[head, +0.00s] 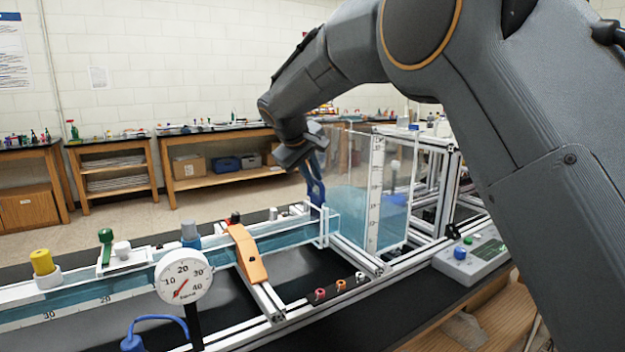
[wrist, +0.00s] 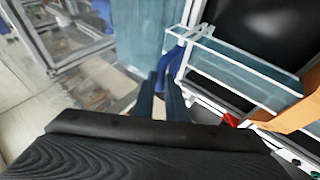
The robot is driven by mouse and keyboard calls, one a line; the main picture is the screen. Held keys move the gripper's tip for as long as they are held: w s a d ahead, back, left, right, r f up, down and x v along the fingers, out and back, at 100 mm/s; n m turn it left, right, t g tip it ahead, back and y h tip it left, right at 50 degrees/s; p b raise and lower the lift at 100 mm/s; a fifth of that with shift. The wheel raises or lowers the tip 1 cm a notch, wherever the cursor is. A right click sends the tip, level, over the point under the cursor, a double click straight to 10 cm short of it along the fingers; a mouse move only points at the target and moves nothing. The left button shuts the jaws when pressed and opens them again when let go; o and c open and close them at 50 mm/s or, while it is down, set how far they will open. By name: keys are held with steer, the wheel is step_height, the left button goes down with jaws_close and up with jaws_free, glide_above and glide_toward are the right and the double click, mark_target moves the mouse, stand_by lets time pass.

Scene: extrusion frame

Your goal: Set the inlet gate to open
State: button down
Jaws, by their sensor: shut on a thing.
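The inlet gate's blue handle (head: 316,192) stands at the tank end of the clear water channel (head: 285,228). My gripper (head: 314,174) reaches down to it from above, with its fingers closed on the handle. In the wrist view the fingers (wrist: 164,88) meet the blue handle (wrist: 171,62) beside the white-edged channel end. The gate plate itself is too small and too covered to tell how far it is raised. The clear tank (head: 374,195) with blue water and a scale stands just right of the gripper.
An orange clamp (head: 246,253) straddles the channel. A round dial gauge (head: 183,280) stands in front of it. A yellow knob (head: 43,262) and a green-topped fitting (head: 106,246) are further left. A control box (head: 472,255) lies right of the tank. Red and orange rings (head: 340,285) lie in front.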

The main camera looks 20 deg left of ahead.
step_height(320, 180, up, 3)
steer(key=shift+r+p, duration=0.15)
steer(key=shift+p, duration=0.4)
steer(key=c, duration=1.8)
jaws_free()
steer(key=shift+o, duration=0.2)
steer(key=b+v, duration=0.2)
steer(key=v, duration=0.5)
steer(key=shift+s+r, duration=0.25)
